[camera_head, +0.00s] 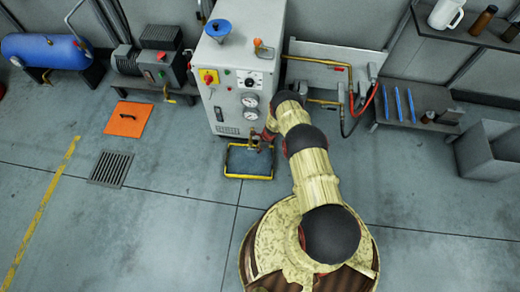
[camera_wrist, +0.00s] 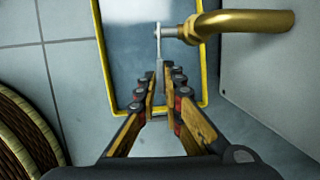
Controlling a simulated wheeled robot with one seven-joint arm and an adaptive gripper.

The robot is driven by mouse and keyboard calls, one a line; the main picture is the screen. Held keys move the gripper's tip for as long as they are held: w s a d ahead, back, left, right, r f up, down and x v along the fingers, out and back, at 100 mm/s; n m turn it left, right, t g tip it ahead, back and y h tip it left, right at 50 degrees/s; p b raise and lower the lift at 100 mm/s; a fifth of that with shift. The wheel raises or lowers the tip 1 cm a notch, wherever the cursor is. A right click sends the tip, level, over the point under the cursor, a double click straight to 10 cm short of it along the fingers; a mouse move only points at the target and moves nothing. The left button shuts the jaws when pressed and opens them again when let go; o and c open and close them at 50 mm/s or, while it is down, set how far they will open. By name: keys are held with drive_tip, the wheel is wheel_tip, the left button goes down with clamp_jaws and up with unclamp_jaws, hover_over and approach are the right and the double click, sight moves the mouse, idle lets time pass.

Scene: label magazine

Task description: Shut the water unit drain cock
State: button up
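The water unit (camera_head: 238,75) is the pale grey cabinet with gauges and knobs in the head view. Low on its front, a brass drain pipe sticks out; in the wrist view the pipe (camera_wrist: 250,21) enters from the right. The drain cock's thin grey lever (camera_wrist: 158,43) sits at the pipe's left end and lies crosswise to it, pointing toward my fingers. My gripper (camera_wrist: 159,76) has its fingertips a narrow gap apart, at the lever's near end; contact is unclear. In the head view my gripper (camera_head: 262,139) is small and partly hidden by my arm.
A yellow-rimmed tray (camera_head: 248,177) lies on the floor below the cock. A floor grate (camera_head: 111,169) and an orange plate (camera_head: 128,119) lie to the left. A wall panel with pipes and a red hose (camera_head: 366,102) is to the right. Open floor lies in front.

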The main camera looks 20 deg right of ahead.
drive_tip(key=o, duration=0.4)
drive_tip(key=shift+c, duration=0.2)
drive_tip(key=shift+d+r, duration=0.1)
drive_tip(key=shift+r, duration=0.15)
drive_tip(key=v, duration=1.1)
drive_tip(key=shift+r, duration=0.2)
drive_tip(key=shift+s, duration=0.1)
